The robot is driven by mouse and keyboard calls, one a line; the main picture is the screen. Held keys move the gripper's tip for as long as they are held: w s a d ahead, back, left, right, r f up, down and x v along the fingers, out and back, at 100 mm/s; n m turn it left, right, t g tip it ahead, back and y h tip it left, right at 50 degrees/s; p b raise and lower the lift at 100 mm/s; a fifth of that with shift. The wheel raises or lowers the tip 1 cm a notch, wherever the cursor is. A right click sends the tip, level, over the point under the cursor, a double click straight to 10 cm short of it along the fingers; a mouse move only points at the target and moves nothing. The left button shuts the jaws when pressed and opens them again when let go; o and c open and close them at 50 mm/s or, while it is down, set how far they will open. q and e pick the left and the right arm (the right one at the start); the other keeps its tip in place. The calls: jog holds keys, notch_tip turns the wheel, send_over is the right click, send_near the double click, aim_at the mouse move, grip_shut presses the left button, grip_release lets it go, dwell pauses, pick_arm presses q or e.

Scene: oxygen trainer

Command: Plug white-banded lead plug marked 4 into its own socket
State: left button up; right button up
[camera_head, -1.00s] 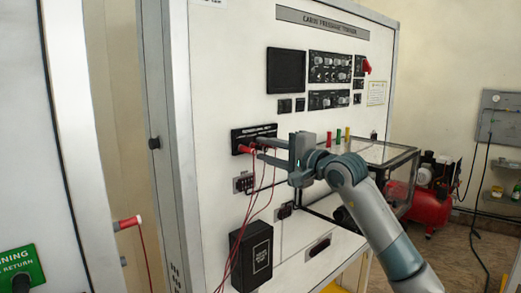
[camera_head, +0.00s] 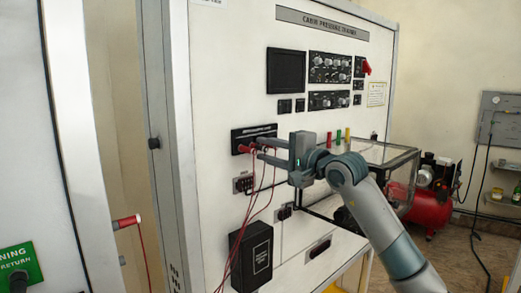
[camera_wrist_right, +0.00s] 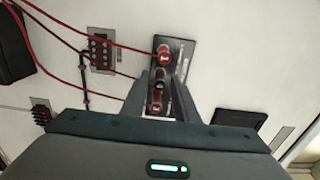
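A dark socket strip (camera_head: 254,133) on the white trainer panel has red lead plugs (camera_head: 244,149) at it. In the right wrist view one red plug (camera_wrist_right: 164,52) sits at the strip (camera_wrist_right: 184,56), beyond my fingertips. Another red plug (camera_wrist_right: 155,99) with a dark front part lies between the fingers. My right gripper (camera_head: 262,150) is at the strip, its two fingers apart around this plug (camera_wrist_right: 162,85); a gap shows between them. I cannot read a 4 or make out a white band on any plug. My left gripper is not in view.
Red leads (camera_head: 252,195) hang below the strip, past a small socket block (camera_head: 243,185) and a black box (camera_head: 251,256). A red plug (camera_head: 127,222) sticks out at the left cabinet. A clear case (camera_head: 385,158) and a red compressor (camera_head: 428,207) stand at right.

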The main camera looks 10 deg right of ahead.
aim_at(266, 149)
grip_shut()
jog(key=shift+s+f, duration=0.1)
jog(key=shift+s+d, duration=0.1)
jog(key=shift+d, duration=0.05)
jog(key=shift+b+v, duration=1.25)
jog(key=shift+v, duration=1)
jog(key=shift+s, duration=0.1)
